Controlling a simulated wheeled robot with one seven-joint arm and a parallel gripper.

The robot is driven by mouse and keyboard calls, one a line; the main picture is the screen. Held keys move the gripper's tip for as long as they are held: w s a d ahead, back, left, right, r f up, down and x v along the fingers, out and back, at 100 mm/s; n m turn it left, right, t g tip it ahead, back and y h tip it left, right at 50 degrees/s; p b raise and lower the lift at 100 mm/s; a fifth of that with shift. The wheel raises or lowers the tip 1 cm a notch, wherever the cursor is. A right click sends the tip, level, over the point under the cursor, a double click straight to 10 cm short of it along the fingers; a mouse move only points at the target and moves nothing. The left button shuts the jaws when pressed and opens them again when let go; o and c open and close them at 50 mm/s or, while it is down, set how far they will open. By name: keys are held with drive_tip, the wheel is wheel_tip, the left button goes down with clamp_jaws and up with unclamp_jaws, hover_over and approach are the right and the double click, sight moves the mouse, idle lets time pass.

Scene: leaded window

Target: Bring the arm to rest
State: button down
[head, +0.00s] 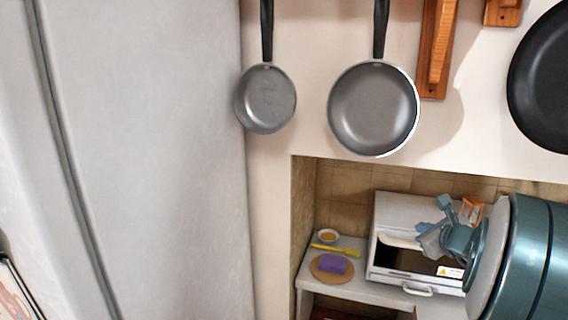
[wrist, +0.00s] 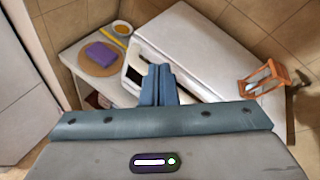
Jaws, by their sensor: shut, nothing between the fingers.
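My gripper (head: 432,238) is at the lower right in the head view, in front of the white box-shaped appliance (head: 398,205) on the counter. My teal arm reaches in from the right edge. In the wrist view my gripper (wrist: 158,72) has its two blue-grey fingers together, with nothing between them. The fingers overlap the appliance's dark front opening in that view. I cannot tell whether they touch it.
A purple block (head: 333,264) lies on a round board (head: 318,272), beside a yellow-handled utensil (head: 333,249) and a small bowl (head: 328,236). Pans (head: 374,108) hang above. A tall grey panel (head: 160,160) stands left.

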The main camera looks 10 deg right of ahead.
drive_tip(key=s+a+f+n+g+y+b, duration=0.1)
drive_tip(key=s+a+f+n+g+y, duration=0.2)
drive_tip(key=a+n, duration=0.7)
drive_tip(key=s+a+n+g+y, duration=0.2)
drive_tip(key=s+a+n, duration=0.35)
drive_tip(key=a, duration=0.85)
drive_tip(key=s+a+f+n+g+h, duration=0.2)
drive_tip(key=s+n, duration=0.5)
drive_tip(key=n, duration=0.1)
drive_tip(key=s+a+f+n+g+h+b, duration=0.1)
drive_tip(key=s+a+f+n+g+h, duration=0.1)
drive_tip(key=s+n, duration=0.5)
drive_tip(key=shift+s+a+f+n+g, duration=0.25)
drive_tip(key=shift+f+n, duration=0.2)
drive_tip(key=shift+f, duration=0.25)
drive_tip(key=shift+w, duration=0.1)
